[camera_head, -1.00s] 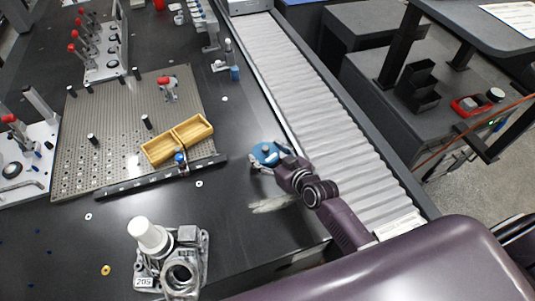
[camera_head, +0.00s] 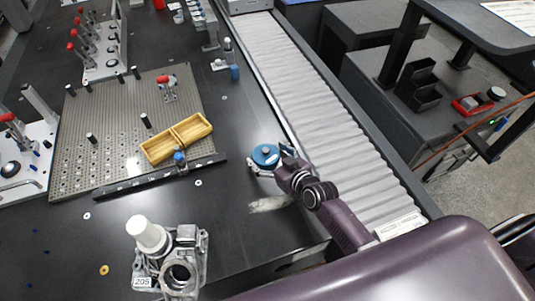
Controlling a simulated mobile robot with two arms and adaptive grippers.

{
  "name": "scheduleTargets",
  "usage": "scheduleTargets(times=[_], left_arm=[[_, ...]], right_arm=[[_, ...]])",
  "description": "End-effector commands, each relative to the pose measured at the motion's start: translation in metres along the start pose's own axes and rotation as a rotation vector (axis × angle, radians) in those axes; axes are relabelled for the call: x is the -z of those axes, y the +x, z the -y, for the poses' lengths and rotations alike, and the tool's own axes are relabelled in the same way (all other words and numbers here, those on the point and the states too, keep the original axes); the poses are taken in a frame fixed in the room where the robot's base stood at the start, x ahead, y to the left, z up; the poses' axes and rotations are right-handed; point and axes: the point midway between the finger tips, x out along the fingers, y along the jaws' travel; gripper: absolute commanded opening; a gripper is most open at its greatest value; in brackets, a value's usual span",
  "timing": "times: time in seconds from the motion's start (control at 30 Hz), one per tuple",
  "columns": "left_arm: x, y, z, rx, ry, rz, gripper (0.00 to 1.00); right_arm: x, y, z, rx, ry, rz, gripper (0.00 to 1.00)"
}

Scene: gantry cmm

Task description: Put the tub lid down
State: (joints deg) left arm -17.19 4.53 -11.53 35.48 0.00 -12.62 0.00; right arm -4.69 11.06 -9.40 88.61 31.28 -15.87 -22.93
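The tub lid (camera_head: 264,155) appears to be the round blue disc with a small knob, right of the pegboard by the conveyor's near side. Its top faces up and lies nearly level. My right gripper (camera_head: 277,160) reaches in from the lower right, with its dark fingers at the lid's right edge. A pale part shows along the lid's lower left edge. I cannot tell whether the fingers are closed on the lid or whether it rests on the table. My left gripper is not in view.
A yellow two-part tray (camera_head: 177,140) sits on the perforated plate (camera_head: 115,125). A metal casting (camera_head: 180,272) and a white-capped cylinder (camera_head: 146,233) stand at the front. The ribbed conveyor (camera_head: 320,110) runs along the right.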

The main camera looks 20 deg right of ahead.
Motion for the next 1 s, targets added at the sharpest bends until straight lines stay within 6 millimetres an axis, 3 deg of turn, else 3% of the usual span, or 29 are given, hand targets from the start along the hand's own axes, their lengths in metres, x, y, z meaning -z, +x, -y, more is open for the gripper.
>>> scheduleTargets(times=[0.23, 0.43, 0.8, 1.0], left_arm=[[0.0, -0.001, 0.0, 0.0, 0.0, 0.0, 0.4], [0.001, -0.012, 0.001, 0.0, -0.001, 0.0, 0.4], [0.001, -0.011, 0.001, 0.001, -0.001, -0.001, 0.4], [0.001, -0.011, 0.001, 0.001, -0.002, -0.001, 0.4]], right_arm=[[0.001, 0.0, 0.0, 0.0, 0.0, 0.0, 0.8], [0.014, -0.009, 0.001, 0.001, 0.0, 0.0, 0.8], [0.01, -0.086, 0.0, 0.001, -0.001, 0.002, 0.8], [0.01, -0.114, 0.0, 0.001, -0.001, 0.001, 0.8]])
